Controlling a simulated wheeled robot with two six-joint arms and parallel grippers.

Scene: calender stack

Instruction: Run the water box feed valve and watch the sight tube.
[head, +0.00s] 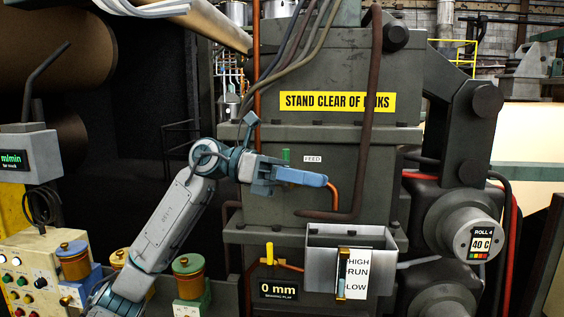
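My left gripper (318,179) is level in front of the grey machine frame, its blue fingers pointing right. A small green handle (285,155), perhaps the feed valve's, stands upright just behind and above the fingers, left of the FEED label (312,159). The fingers overlap from this side, so I cannot tell their gap or whether they touch the valve, whose body they hide. Below is the grey water box (319,267). On its front is the sight tube (343,274), beside a HIGH, RUN, LOW card (357,273). I cannot read its water level. My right gripper is out of view.
An orange pipe (333,197) and a brown pipe (369,140) run close to the fingers. A yellow handle (269,253) stands above a 0 mm display (278,289). The ROLL 4 end (480,242) reads 40 C. A button panel (20,275) stands at left.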

